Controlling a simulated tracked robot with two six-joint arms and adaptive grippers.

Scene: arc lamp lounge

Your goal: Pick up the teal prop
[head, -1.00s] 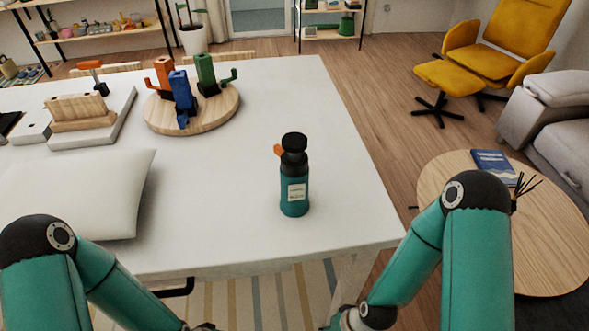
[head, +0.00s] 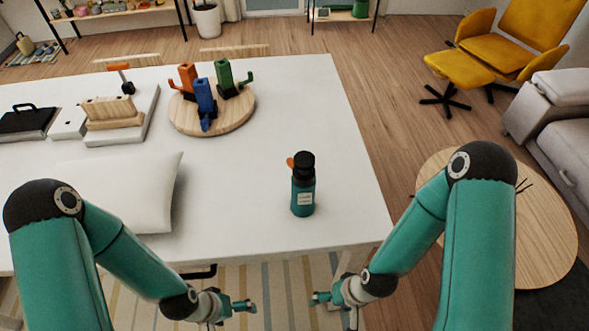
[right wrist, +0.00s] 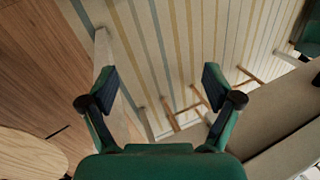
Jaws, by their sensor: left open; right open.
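The teal prop is a teal bottle (head: 303,196) with a black cap, an orange tab and a pale label. It stands upright on the white table (head: 265,185), near the front right corner, with nothing touching it. My left gripper (head: 250,305) is in front of the table's front edge, lower left of the bottle in the head view, empty. My right gripper (head: 314,298) is also in front of the edge, below the bottle in the picture.
A white cushion (head: 130,190) lies left of the bottle. A round wooden board (head: 235,119) with orange, blue and green pieces is behind it. A wooden block on a white slab (head: 143,120) stands further left. A round wooden table (head: 545,230) is beyond my right arm.

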